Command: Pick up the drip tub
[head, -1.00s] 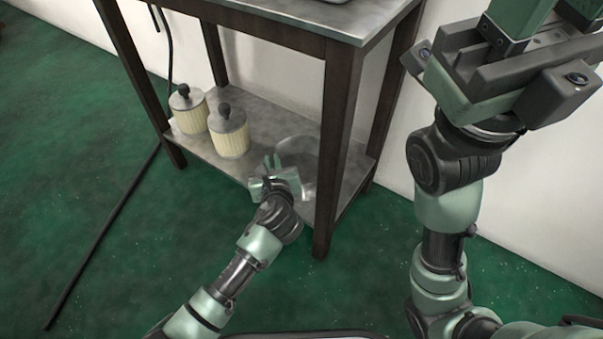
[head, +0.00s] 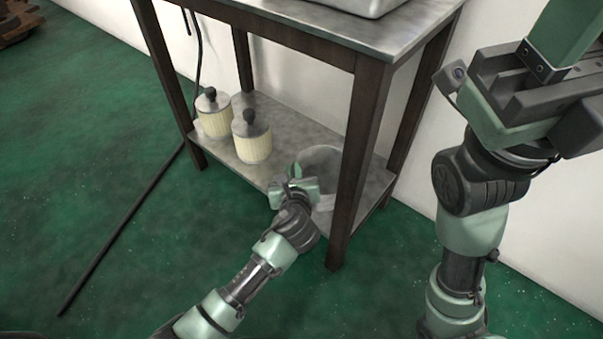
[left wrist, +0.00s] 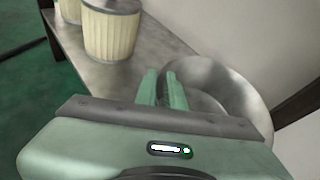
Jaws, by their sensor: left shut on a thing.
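The drip tub is a round, grey, shiny tub (head: 322,163) on the lower shelf of the table, near its front right leg. It also shows in the left wrist view (left wrist: 235,88), with its curved rim to the right of the fingers. My left gripper (head: 293,180) is shut on the near left side of the tub's rim. In the left wrist view its two green fingers (left wrist: 164,90) are close together with the tub wall between them. My right gripper (head: 560,75) is raised at the upper right, away from the tub; its fingertips run out of the frame.
Two ribbed cream canisters with grey lids and dark knobs (head: 252,140) (head: 213,118) stand on the lower shelf (head: 290,115), left of the tub. The dark table leg (head: 358,165) is close to the tub's right. A grey container (head: 365,5) sits on the tabletop.

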